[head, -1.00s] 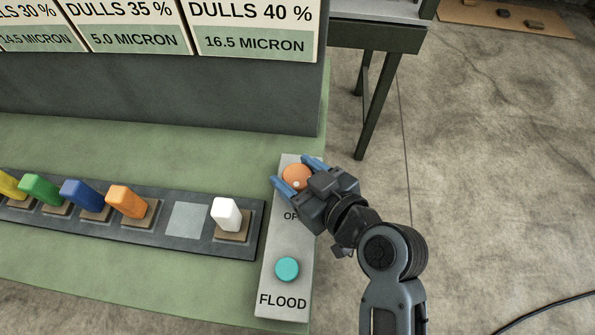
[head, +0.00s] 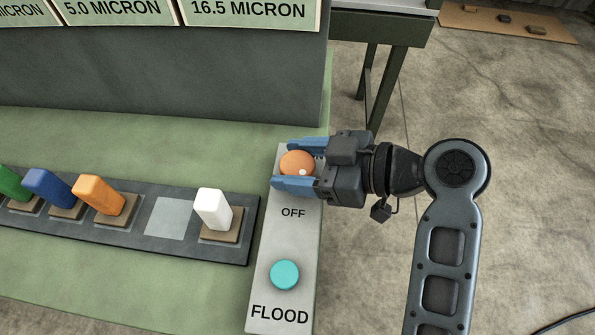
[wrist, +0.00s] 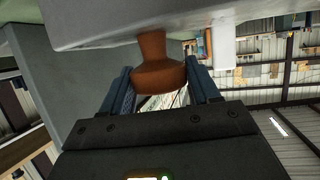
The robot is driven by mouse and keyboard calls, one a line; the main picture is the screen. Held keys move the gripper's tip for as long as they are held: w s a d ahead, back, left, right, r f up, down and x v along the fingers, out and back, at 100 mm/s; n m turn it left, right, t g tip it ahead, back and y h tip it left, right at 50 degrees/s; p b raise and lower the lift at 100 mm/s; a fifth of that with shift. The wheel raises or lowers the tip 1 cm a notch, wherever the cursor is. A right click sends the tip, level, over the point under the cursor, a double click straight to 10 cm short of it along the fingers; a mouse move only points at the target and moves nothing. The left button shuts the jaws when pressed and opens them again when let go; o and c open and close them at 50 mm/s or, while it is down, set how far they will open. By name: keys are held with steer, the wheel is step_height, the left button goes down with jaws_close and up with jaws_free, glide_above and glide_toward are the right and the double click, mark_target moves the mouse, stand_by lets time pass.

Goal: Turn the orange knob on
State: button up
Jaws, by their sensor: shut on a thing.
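The orange knob (head: 297,162) sits at the top of a grey panel (head: 292,235), above the word OFF. A pale dot shows on the knob's lower right. My gripper (head: 298,164) reaches in from the right, with one blue finger above the knob and one below it in the head view. It is shut on the knob. In the wrist view the knob (wrist: 158,68) stands out from the panel face between my two fingers (wrist: 160,88).
A teal button (head: 284,275) sits lower on the panel, above the word FLOOD. A rack (head: 165,218) with several coloured blocks, the nearest one white (head: 213,209), lies left of the panel on a green surface.

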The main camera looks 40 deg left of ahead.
steer(key=n+g+b, duration=0.1)
steer(key=n+g+h+b, duration=0.1)
steer(key=shift+w+f+n+g+h, duration=0.2)
steer(key=shift+n+g+h, duration=0.1)
steer(key=shift+n+g, duration=0.1)
steer(key=n+g+h+b, duration=0.2)
steer(key=shift+r+n+g, duration=0.15)
steer(key=shift+n+g, duration=0.15)
steer(key=shift+n, duration=0.1)
steer(key=n+g+h, duration=0.2)
steer(key=n+h, duration=0.1)
steer(key=shift+s+n+g+h+b, duration=0.15)
steer(key=shift+n+g+h+b, duration=0.4)
steer(key=shift+n+h, duration=0.75)
steer(key=shift+s+n+g+h, duration=0.1)
steer(key=shift+n+g+h, duration=0.2)
steer(key=shift+h, duration=0.1)
steer(key=o, duration=1)
steer(key=shift+r, duration=0.1)
steer(key=shift+b+v, duration=0.55)
steer(key=shift+v, duration=3.35)
